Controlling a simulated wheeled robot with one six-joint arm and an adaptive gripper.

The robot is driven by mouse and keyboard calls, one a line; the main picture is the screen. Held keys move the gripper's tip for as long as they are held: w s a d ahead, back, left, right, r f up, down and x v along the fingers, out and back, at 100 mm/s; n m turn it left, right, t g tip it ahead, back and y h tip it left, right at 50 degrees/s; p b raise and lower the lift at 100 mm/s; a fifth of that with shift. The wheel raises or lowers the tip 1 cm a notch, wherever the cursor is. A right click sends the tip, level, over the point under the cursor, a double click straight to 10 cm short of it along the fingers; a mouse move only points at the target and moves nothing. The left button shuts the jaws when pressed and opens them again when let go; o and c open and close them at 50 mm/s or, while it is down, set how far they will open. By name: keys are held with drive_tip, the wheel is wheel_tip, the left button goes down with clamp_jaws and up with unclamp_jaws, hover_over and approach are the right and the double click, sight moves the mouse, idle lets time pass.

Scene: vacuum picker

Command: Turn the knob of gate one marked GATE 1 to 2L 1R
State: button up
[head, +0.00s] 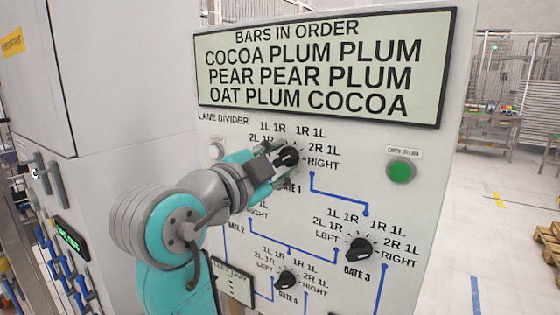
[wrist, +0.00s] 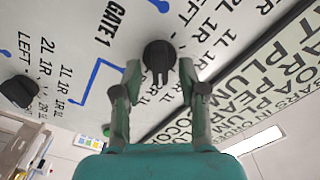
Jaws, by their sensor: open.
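The black GATE 1 knob (head: 287,156) sits on the white panel below the large sign. Its labels 1L 1R, 1R 1L, 2R 1L and RIGHT show around it; 2L 1R is partly covered by my gripper. In the wrist view the knob (wrist: 159,56) lies between my open fingertips, with its pointer toward the bottom of the picture; which label it meets is unclear. My gripper (wrist: 160,76) is open, one finger on each side of the knob, and I see no clear contact. In the head view my gripper (head: 273,163) reaches the knob from the lower left.
The GATE 3 knob (head: 358,249) and GATE 4 knob (head: 287,279) sit lower on the panel; my arm hides the GATE 2 knob. A green button (head: 400,171) is to the right. The sign (head: 325,66) is above. Open floor lies right of the panel.

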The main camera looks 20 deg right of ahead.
drive_tip(key=shift+d, duration=0.1)
clamp_jaws()
